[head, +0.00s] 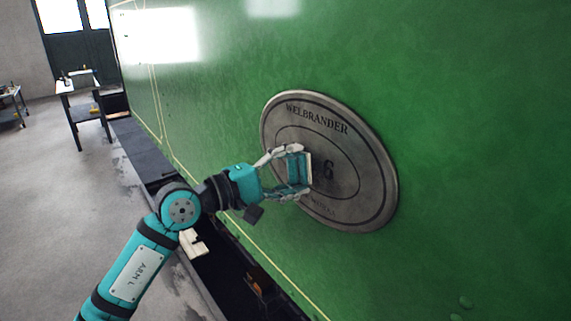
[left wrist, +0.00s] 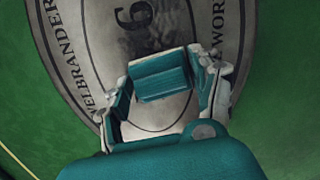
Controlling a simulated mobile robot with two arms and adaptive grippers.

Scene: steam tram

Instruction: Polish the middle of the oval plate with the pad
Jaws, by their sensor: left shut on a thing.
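The oval plate (head: 372,188) is grey metal with a dark ring, the word WELBRANDER and a 6, fixed to the green side of the tram. It also fills much of the left wrist view (left wrist: 104,38), with dark smudges around the 6. My left gripper (head: 297,170) is shut on the pad (head: 308,168), a teal block with a pale face. The pad (left wrist: 160,76) is held between both fingers in the left wrist view. It is at the plate's middle, partly covering it; I cannot tell whether its face touches. My right gripper is out of view.
The glossy green tram side (head: 220,95) fills the right of the head view. A dark ledge (head: 140,155) runs low along it. A small table (head: 80,88) with things on it stands at the back left. The grey floor (head: 60,200) at left is open.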

